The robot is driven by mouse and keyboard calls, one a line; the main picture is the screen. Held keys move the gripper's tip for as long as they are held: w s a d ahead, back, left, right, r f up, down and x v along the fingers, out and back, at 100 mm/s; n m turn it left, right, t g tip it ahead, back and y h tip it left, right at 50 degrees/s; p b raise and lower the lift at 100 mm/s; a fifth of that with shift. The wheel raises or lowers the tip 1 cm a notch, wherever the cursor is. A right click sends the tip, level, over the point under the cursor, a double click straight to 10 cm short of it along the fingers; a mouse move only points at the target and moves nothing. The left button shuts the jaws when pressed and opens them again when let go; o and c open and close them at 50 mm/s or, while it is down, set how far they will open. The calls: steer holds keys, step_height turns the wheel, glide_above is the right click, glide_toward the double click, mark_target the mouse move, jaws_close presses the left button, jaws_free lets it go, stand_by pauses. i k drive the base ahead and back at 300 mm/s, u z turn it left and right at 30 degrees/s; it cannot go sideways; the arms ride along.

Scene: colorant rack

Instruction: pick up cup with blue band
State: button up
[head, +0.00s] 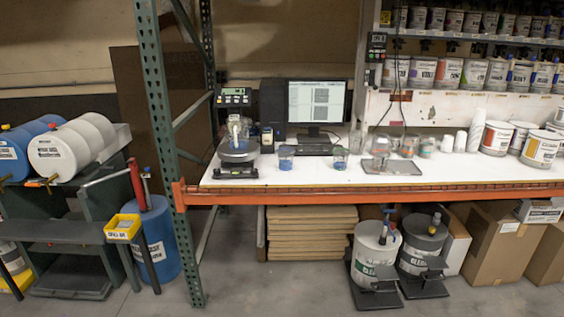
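A small clear cup with a blue band or blue contents (286,158) stands upright on the white workbench (290,178), right of the scale and in front of the monitor. A similar clear cup with a greenish-blue lower part (340,159) stands to its right. At this size I cannot tell for sure which cup has the band. More small cups (408,146) stand further right, behind a grey tray. My gripper is not in view.
A scale (238,152) with a container on it stands at the bench's left end. A monitor (316,103) and keyboard are behind the cups. A green rack post (165,150) rises at the bench's left corner. White paint pails (496,138) stand at the right. The bench front is mostly clear.

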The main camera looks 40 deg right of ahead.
mark_target(286, 154)
steer(key=z, duration=0.1)
steer(key=i, duration=0.95)
steer(key=u, duration=0.05)
